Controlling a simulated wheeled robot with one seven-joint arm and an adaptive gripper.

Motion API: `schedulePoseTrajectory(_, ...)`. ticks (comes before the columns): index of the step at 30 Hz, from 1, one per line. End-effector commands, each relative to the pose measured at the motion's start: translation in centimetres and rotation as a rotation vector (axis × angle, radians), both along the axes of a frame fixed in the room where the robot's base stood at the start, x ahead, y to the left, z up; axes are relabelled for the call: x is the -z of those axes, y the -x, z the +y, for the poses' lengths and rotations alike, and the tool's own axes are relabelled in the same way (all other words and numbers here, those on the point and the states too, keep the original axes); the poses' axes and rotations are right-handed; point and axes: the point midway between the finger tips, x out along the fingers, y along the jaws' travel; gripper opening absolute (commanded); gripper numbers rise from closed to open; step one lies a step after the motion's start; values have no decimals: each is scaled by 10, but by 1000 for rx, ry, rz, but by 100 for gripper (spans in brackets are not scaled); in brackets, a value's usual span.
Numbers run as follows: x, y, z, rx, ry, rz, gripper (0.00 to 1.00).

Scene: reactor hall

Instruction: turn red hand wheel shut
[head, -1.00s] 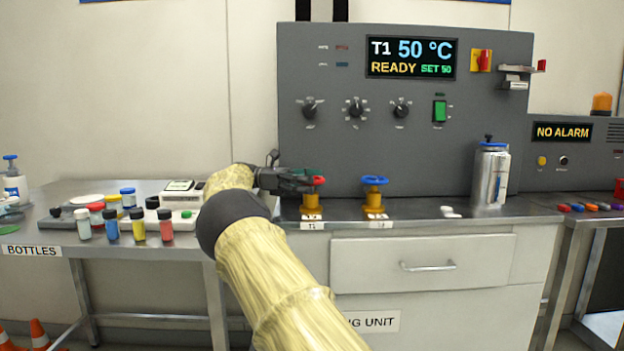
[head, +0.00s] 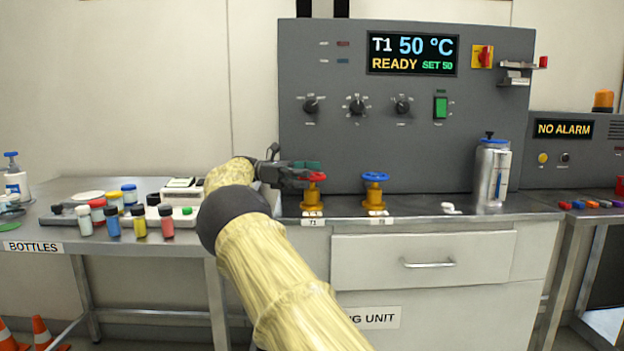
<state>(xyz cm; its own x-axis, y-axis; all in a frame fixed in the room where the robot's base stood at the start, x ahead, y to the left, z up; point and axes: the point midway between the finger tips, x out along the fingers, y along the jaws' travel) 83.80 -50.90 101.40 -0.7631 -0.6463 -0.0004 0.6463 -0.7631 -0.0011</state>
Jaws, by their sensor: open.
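The red hand wheel (head: 316,177) sits on a yellow valve body (head: 311,199) on the steel counter, above a label reading T1. My gripper (head: 306,174) comes in from the left at wheel height, with its fingers open at the wheel's left side. The fingers cover part of the rim. I cannot tell whether they touch it. My arm, in a yellow sleeve, reaches up from the bottom of the view.
A blue hand wheel (head: 375,177) on a like valve stands just right. A steel flask (head: 491,174) stands further right. The grey control panel (head: 330,140) rises behind, its display reading T1 50 °C READY. Several bottles (head: 113,222) stand on the left table.

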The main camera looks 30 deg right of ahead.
Motion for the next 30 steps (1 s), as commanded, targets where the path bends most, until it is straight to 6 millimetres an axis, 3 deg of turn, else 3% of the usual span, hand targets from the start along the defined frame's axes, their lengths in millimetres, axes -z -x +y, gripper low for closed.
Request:
schedulePoseTrajectory(12,-68,1,0,-1,4,0,92)
schedulePoseTrajectory(19,-85,1,0,0,1,0,92)
schedulePoseTrajectory(30,-90,2,0,0,0,1,92)
